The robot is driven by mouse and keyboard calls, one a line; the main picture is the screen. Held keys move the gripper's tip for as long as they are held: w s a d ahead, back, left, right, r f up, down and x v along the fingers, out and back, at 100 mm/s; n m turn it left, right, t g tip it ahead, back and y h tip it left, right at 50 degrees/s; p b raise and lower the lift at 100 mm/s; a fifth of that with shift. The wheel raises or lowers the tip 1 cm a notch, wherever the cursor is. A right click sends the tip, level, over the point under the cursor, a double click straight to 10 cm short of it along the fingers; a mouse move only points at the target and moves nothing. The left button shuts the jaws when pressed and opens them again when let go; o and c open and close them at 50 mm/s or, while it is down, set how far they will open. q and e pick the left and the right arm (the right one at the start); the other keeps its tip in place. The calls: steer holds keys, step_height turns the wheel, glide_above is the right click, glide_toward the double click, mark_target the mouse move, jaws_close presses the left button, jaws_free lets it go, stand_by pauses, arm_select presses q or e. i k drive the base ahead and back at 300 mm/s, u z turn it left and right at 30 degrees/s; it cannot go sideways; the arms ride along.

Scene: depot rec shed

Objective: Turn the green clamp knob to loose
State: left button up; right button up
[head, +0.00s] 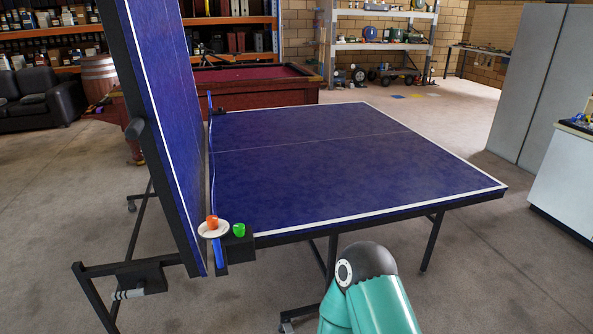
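The green clamp knob (239,230) is a small bright green piece on a black clamp block (237,250) at the near left corner of the blue table half. Its setting cannot be made out at this size. An orange knob-like piece (212,221) sits just left of it over a pale round plate (213,231). A teal arm link of mine with a dark rounded joint rises from the bottom, right of the clamp and apart from it. Neither of my grippers is in view.
The flat table half (320,165) has a black edge and legs. The other half (165,110) stands upright close left of the knob. A net (211,150) runs between them.

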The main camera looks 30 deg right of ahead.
mark_target(239, 229)
steer(key=u, duration=0.05)
steer(key=k, duration=0.6)
steer(key=z, duration=0.55)
steer(key=i, duration=1.8)
steer(key=u, duration=0.5)
